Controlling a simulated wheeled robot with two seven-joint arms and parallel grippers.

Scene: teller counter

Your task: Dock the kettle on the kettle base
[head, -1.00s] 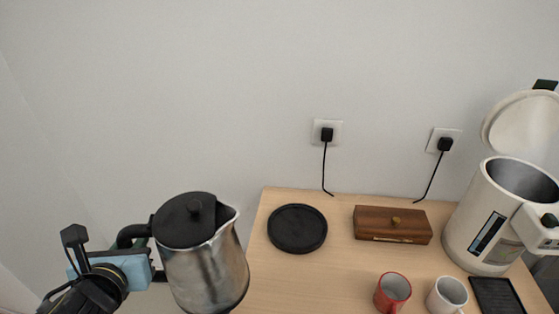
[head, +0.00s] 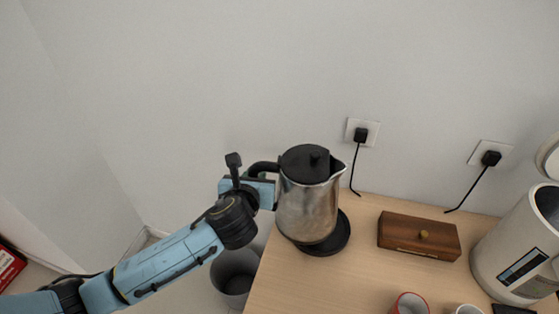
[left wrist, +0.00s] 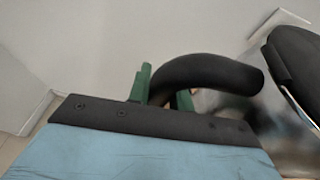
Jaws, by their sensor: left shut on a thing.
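The kettle (head: 308,205) is polished metal with a black lid and a black handle, upright in the head view. My left gripper (head: 262,180) is shut on its handle from the left. In the left wrist view the black handle (left wrist: 210,75) passes between the green fingers of my left gripper (left wrist: 168,88), and the kettle body (left wrist: 235,115) shows at the right. The round black kettle base (head: 340,236) lies on the counter, partly hidden behind the kettle's lower right side. Whether the kettle touches the base cannot be told. My right gripper is not in view.
A wooden box (head: 418,236) stands right of the base. A white water dispenser (head: 515,245) is at the right. A grey bin (head: 236,278) stands beside the counter's left edge (head: 262,285).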

